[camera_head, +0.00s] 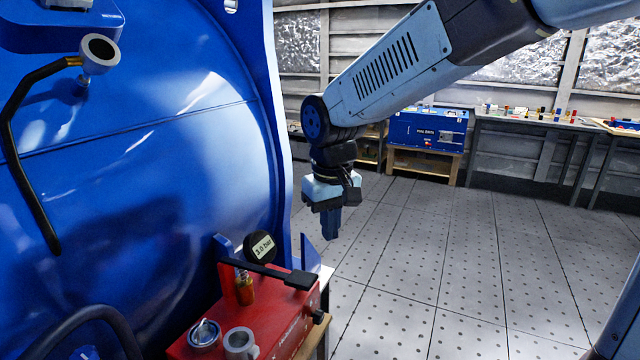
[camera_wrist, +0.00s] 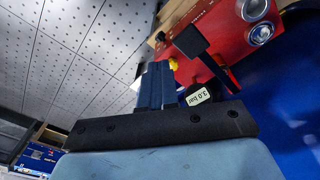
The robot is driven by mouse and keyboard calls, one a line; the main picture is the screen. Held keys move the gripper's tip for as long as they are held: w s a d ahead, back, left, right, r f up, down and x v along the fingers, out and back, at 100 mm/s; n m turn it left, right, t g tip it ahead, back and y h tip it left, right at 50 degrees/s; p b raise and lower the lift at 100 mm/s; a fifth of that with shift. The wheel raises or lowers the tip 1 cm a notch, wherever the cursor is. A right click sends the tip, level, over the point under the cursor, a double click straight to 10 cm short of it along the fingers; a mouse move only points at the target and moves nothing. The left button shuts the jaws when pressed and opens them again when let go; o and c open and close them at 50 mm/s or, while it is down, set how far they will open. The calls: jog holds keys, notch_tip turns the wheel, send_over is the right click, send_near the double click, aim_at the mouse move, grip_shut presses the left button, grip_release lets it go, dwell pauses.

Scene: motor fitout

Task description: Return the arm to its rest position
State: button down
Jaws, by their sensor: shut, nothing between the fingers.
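My arm reaches in from the upper right in the head view, and my gripper (camera_head: 331,228) hangs pointing down over the floor. It is just right of and beyond a red pump box (camera_head: 270,318), apart from it. Its blue fingers are shut with nothing between them. In the wrist view my gripper (camera_wrist: 154,75) shows the fingers together, with the red box (camera_wrist: 225,30) beyond them. The box carries a black lever (camera_head: 280,273), a round gauge (camera_head: 261,246) reading 3.0 bar, a brass fitting and two metal cups.
A large blue curved housing (camera_head: 150,140) with a black hose (camera_head: 22,150) fills the left. At the back stand a blue machine (camera_head: 428,130) on a wooden stand and a bench (camera_head: 530,121) with small coloured parts. The perforated floor (camera_head: 450,260) is clear.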

jog(key=s+d+r+m+t, duration=0.1)
jog(key=s+d+r+m, duration=0.1)
jog(key=d, duration=0.6)
jog(key=s+d+r+m+t, duration=0.2)
jog(key=s+d, duration=0.3)
jog(key=d, duration=0.3)
jog(key=s+d+r+m+t, duration=0.1)
jog(key=s+d, duration=0.3)
jog(key=d, duration=0.5)
jog(key=shift+s+r+m+t, duration=0.15)
jog(key=shift+r+m+t, duration=0.25)
jog(key=shift+r+m, duration=0.35)
